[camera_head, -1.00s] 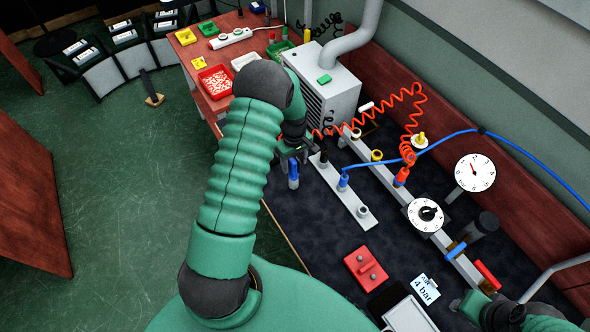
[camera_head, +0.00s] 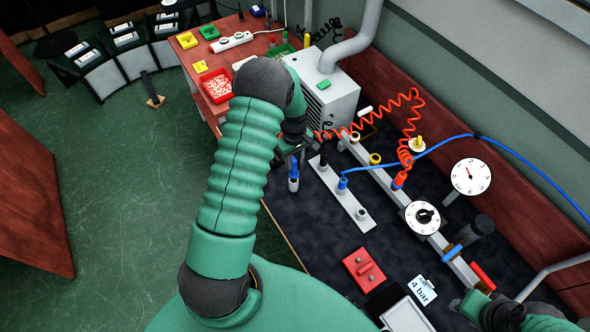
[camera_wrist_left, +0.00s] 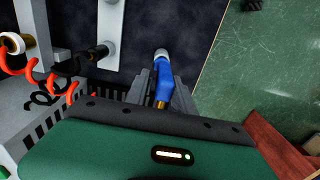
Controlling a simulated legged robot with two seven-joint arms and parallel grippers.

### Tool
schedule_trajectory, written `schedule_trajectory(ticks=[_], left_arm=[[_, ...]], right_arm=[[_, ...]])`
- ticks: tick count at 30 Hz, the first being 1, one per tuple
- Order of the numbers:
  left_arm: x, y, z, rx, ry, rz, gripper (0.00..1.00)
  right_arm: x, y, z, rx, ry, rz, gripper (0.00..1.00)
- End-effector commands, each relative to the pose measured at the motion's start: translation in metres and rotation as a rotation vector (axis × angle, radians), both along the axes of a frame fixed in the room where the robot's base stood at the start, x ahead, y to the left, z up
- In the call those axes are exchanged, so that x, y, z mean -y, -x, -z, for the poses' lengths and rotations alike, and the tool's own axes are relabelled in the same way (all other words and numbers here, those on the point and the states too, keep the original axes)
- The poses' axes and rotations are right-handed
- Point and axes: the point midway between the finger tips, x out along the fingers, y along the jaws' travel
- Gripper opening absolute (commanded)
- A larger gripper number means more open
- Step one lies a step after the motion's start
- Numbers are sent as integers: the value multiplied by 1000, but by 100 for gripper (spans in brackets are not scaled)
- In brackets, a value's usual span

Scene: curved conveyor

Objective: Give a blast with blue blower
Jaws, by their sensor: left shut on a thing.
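The blue blower (camera_head: 294,170) shows just below my left gripper (camera_head: 291,150) in the head view, its pale tip downward, over the left edge of the dark mat. In the left wrist view the blower (camera_wrist_left: 163,76) lies between the two fingers of my left gripper (camera_wrist_left: 163,90), which is shut on it. Its brass end is close to the palm and its pale tip points away. My right gripper (camera_head: 477,300) is at the lower right, partly cut from clear view; its jaws are too small and dark to read.
A grey rail strip (camera_head: 343,197) with fittings lies right of the blower. A red coiled hose (camera_head: 385,112) and a blue hose (camera_head: 430,147) cross the bench. A grey vented box (camera_head: 330,90) stands behind. A red block (camera_head: 363,269) and pressure gauge (camera_head: 471,176) are to the right.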

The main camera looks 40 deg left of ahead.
Motion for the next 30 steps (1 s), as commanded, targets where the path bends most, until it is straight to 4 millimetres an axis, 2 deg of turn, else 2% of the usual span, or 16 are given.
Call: schedule_trajectory(ticks=[1, 19, 30], left_arm=[[0, 0, -7, 0, 0, 0, 11], [-1, 0, -50, 0, -1, 1, 11], [0, 0, -51, 0, -1, 0, 11]], right_arm=[[0, 0, -6, 0, 0, 0, 36], [0, 0, -37, 0, 0, 0, 36], [0, 0, -38, 0, 0, 0, 36]])
